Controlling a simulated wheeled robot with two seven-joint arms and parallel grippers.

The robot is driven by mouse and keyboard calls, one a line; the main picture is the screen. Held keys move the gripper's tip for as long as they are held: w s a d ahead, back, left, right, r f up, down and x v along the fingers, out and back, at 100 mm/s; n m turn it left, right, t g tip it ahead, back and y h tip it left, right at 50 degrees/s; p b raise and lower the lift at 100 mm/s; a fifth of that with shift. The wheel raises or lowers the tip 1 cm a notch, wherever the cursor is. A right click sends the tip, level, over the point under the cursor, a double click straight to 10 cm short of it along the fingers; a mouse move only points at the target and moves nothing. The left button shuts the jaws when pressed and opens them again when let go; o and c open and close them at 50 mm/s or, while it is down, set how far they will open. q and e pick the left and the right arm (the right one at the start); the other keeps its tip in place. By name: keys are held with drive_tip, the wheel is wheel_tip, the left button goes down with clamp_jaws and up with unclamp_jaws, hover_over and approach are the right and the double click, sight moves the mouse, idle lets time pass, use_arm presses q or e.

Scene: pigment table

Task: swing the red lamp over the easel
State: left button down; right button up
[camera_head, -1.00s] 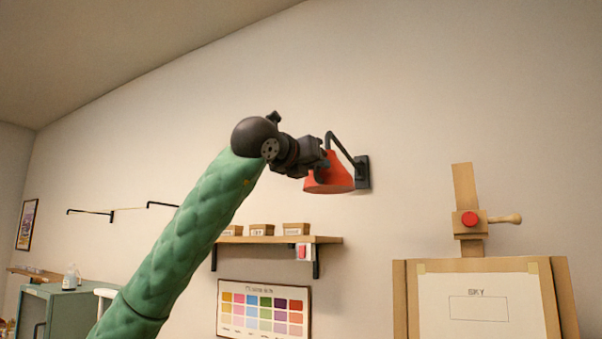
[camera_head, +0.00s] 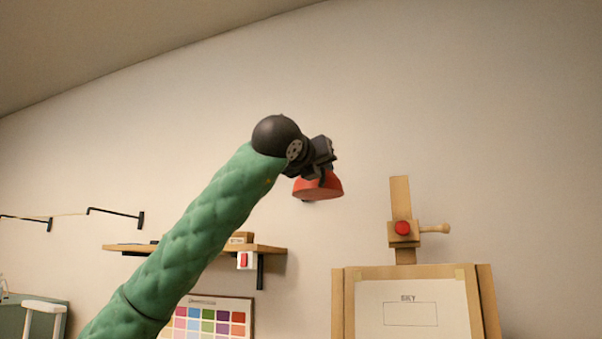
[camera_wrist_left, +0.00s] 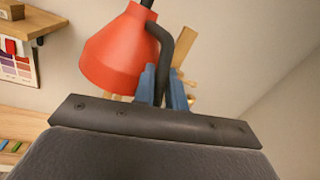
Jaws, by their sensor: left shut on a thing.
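The red lamp (camera_head: 318,188) hangs high in front of the wall, above and to the left of the easel (camera_head: 338,305) in the head view. Its red shade (camera_wrist_left: 125,52) and black curved arm (camera_wrist_left: 163,55) show large in the left wrist view. My left gripper (camera_head: 326,166) is at the top of the shade. Its blue fingers (camera_wrist_left: 164,86) are shut on the lamp's black arm. The lamp's wall mount is mostly hidden behind the gripper and shade. The easel holds a sheet marked SKY (camera_head: 410,312). My right gripper is not in view.
A wooden shelf (camera_head: 272,249) with a red switch (camera_head: 243,260) is on the wall below the lamp. A colour chart (camera_head: 208,318) hangs under it. Black wall brackets (camera_head: 115,212) are at left. The wall between lamp and easel looks clear.

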use_arm(q)
drive_tip(key=shift+w+d, duration=0.1)
drive_tip(key=shift+d, duration=0.9)
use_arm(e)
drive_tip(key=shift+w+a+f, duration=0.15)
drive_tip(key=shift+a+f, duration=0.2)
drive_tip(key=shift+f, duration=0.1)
use_arm(q)
drive_tip(key=c, duration=1.5)
unclamp_jaws()
drive_tip(key=shift+o, duration=0.2)
drive_tip(key=shift+a+b, duration=0.1)
drive_tip(key=shift+b, duration=0.2)
